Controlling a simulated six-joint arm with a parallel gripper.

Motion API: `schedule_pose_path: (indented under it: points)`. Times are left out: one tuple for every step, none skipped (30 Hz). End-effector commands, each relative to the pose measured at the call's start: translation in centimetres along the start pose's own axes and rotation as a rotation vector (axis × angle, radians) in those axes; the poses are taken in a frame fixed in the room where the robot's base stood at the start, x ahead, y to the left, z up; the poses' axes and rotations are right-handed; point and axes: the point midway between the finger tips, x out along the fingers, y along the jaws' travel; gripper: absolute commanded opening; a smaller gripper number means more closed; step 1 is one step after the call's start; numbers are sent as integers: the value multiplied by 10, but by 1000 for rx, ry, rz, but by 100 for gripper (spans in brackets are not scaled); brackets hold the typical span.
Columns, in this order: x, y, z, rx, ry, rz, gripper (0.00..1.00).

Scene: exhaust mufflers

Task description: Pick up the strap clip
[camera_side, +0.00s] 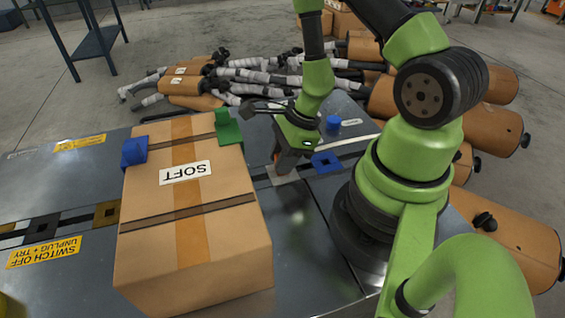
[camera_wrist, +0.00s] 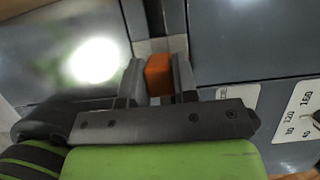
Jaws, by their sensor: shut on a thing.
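The strap clip in my gripper is a small orange block (camera_wrist: 159,76), seen in the wrist view between the two grey fingers. My gripper (camera_wrist: 160,88) is shut on it, with one finger against each side. In the side view my gripper (camera_side: 281,166) points down at the table just right of the carton, by a pale patch on the strap line. The clip is mostly hidden there by the fingers. I cannot tell whether the clip touches the table.
A cardboard carton (camera_side: 195,240) marked SOFT stands left of my gripper, with a blue clip (camera_side: 134,151) and a green clip (camera_side: 228,128) on its top edges. Another blue clip (camera_side: 326,163) sits right of my gripper. Mufflers (camera_side: 490,130) lie behind and to the right.

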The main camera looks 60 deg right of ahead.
Motion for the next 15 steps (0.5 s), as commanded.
schedule_pose_path:
  points:
    - [0, 0, 0, 0, 0, 0, 6]
    - [0, 0, 0, 0, 0, 0, 6]
    - [0, 0, 0, 0, 0, 0, 6]
    - [0, 0, 0, 0, 0, 0, 6]
    - [0, 0, 0, 0, 0, 0, 6]
    - [-1, 0, 1, 0, -1, -1, 6]
    - [-2, 0, 1, 0, -1, -1, 6]
    - [-3, 0, 2, 0, -1, -1, 6]
    - [-5, -1, 2, -1, -1, -1, 6]
    - [-6, -1, 3, -1, -1, -2, 6]
    - [-8, -1, 4, -1, -1, -2, 6]
    - [-12, -1, 5, -3, -2, -3, 6]
    - [-15, -1, 7, -2, -3, -3, 6]
    - [-18, -1, 8, -3, -2, -4, 6]
    - [-23, -1, 10, -4, -2, -5, 6]
